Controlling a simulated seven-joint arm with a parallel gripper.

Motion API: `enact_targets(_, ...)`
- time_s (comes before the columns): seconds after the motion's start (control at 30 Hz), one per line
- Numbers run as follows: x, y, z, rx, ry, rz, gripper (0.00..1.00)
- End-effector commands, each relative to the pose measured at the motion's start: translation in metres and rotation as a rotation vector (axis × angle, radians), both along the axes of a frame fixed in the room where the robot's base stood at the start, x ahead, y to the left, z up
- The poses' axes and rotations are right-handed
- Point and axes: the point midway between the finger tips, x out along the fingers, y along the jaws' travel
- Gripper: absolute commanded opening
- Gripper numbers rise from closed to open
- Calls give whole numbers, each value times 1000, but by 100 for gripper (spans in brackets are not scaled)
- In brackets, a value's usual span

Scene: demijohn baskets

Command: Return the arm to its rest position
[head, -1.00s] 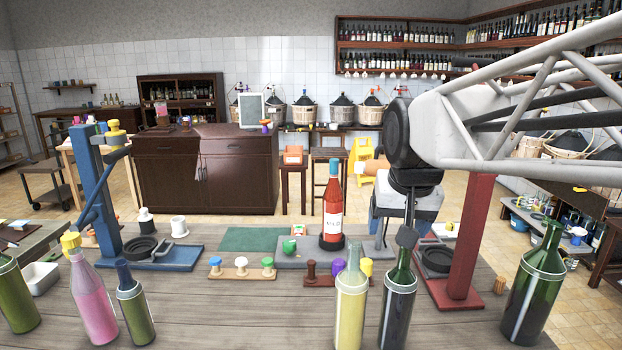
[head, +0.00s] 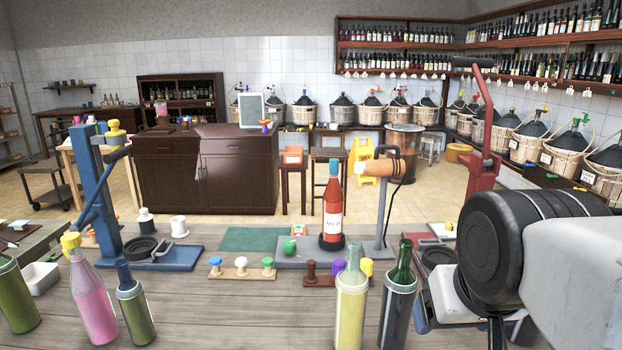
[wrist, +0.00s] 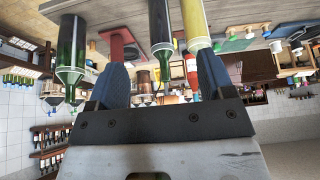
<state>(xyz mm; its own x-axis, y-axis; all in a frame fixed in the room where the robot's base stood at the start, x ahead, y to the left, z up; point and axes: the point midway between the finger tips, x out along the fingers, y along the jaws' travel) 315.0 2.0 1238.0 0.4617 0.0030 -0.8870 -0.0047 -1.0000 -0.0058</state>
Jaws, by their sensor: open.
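My arm fills the right of the head view, its black joint and pale link close to the camera. My gripper (wrist: 160,78) shows in the wrist view with two blue fingers wide apart and nothing between them in its grasp. That view is upside down. The red bottle with a blue cap (head: 333,212) stands upright in the grey stand (head: 290,254); it also shows in the wrist view (wrist: 191,72), beyond the fingers. In the head view the gripper is largely hidden by my arm.
In front stand a pale yellow bottle (head: 351,300) and a dark green bottle (head: 397,300). A pink bottle (head: 93,300) stands left, near a blue press (head: 90,185). A red press (head: 484,150) is partly behind my arm. Another green bottle (wrist: 71,50) shows in the wrist view.

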Motion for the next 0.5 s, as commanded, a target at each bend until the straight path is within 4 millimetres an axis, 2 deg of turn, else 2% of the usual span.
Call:
enact_targets(0.23,-14,-2,-7,-5,-12,4,75)
enact_targets(0.5,-8,-3,-31,-6,56,-1,75)
